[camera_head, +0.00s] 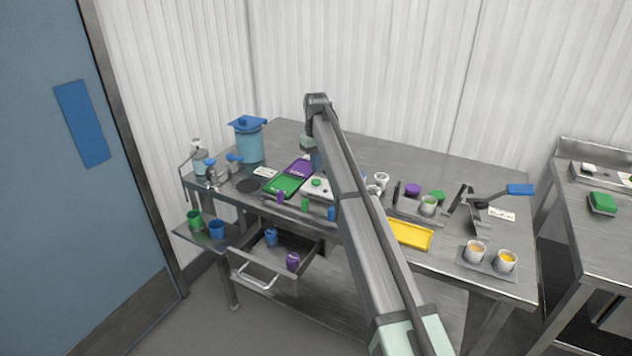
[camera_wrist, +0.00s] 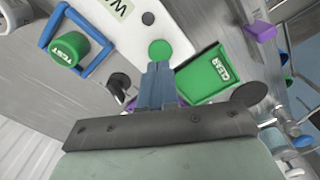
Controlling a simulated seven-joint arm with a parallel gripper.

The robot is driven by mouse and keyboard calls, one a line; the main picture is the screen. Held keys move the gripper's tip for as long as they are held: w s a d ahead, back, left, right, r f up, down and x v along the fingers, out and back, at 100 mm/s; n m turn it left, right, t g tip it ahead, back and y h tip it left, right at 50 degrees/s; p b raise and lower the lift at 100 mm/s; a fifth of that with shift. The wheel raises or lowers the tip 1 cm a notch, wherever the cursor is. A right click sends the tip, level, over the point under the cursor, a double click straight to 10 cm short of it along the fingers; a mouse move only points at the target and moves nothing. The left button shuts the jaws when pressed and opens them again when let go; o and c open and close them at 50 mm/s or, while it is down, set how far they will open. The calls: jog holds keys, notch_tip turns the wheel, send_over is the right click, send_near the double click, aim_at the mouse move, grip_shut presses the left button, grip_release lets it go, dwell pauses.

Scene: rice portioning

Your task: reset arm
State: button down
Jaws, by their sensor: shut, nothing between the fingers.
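My gripper shows in the wrist view (camera_wrist: 156,82) with its two blue-grey fingers shut together and nothing between them. In the wrist view a round green button (camera_wrist: 160,50) on a white panel (camera_wrist: 128,30) lies just beyond the fingertips. Whether they touch it I cannot tell. A green pad marked CLEAR (camera_wrist: 207,76) is to the right of the fingers.
A blue lidded container (camera_head: 248,140) stands at the back left. A drawer (camera_head: 262,272) with blue and purple cups is open at the front. A yellow tray (camera_head: 410,234), small cups (camera_head: 506,261) and a blue-handled tool (camera_head: 518,189) are at the right. My arm hides the table's middle.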

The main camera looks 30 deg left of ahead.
jog(key=shift+r, duration=0.65)
